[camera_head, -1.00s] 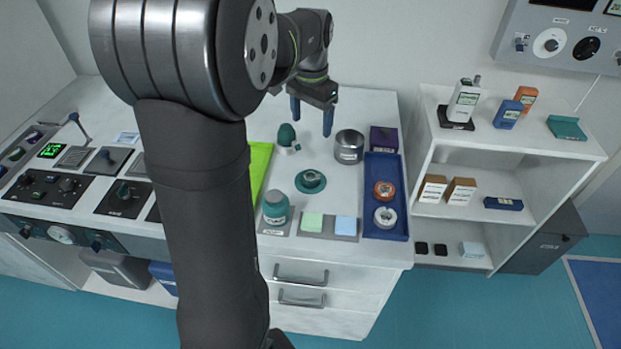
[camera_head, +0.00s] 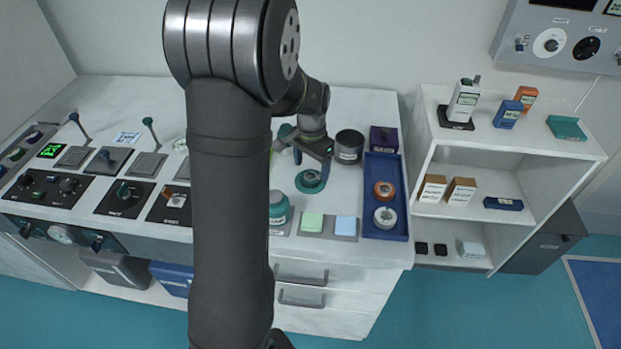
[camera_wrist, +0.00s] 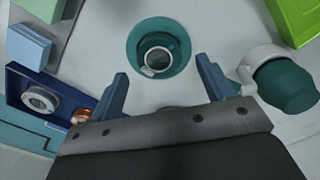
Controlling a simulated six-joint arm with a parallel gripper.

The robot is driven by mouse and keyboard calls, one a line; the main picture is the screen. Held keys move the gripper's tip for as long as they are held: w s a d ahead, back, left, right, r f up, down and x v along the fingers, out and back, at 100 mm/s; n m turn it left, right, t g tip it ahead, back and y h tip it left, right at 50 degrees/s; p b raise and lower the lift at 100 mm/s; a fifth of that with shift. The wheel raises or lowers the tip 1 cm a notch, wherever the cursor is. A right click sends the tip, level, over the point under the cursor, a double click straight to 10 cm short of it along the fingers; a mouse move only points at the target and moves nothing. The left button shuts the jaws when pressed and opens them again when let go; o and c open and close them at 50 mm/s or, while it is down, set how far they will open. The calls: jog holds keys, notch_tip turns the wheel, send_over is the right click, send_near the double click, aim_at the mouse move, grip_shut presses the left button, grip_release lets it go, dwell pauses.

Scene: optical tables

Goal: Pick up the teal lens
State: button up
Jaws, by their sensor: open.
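The teal lens (camera_head: 311,181) looks like a round teal disc with a dark, ringed centre, lying on the white bench top. In the wrist view the lens (camera_wrist: 174,65) is just ahead of the fingertips, centred between them. My gripper (camera_head: 312,164) is open and empty, above and slightly behind the lens. In the wrist view my gripper (camera_wrist: 162,70) shows its two blue fingers apart, with a clear gap to the lens. The head view partly hides the lens's far edge behind the gripper.
A dark teal rounded piece in a white holder (camera_wrist: 285,85) stands close to one finger. A teal jar (camera_head: 279,208), a grey metal can (camera_head: 349,147) and a blue tray (camera_head: 386,238) with an orange and a silver ring stand around. Coloured pads (camera_head: 312,222) lie in front.

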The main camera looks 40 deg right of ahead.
aim_at(310, 179)
jog(key=shift+f, duration=1.35)
jog(key=c, duration=1.2)
jog(key=shift+r, duration=0.1)
